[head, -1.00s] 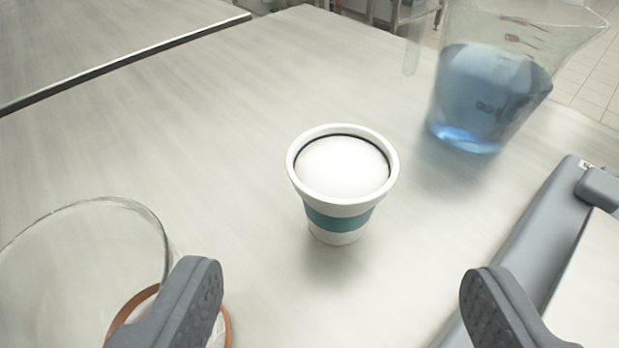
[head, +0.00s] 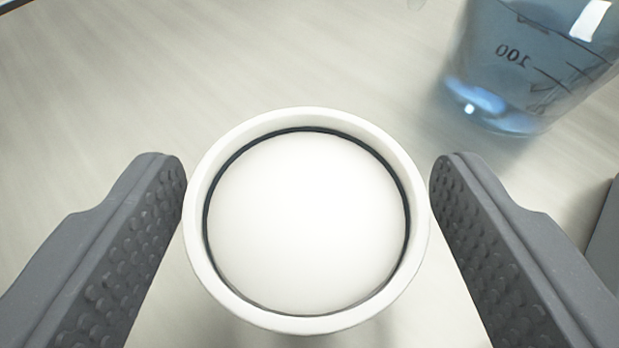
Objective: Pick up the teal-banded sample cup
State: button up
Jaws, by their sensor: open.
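The sample cup (head: 309,317) stands upright in the middle of the head view, seen almost straight from above. Its white rim and a dark ring inside it show, with a plain white surface within the ring. The teal band is hidden below the rim from this angle. My gripper (head: 308,170) is open, with one textured finger on the left of the cup and one on the right. The fingertips are close beside the rim. I cannot tell whether either finger touches the cup.
A clear beaker of blue liquid (head: 530,70) stands at the upper right, behind the right finger. A grey object (head: 606,245) shows at the right edge. The pale tabletop (head: 230,60) is bare behind and to the left of the cup.

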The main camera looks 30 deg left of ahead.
jog(key=c, duration=0.8)
jog(key=shift+r, duration=0.1)
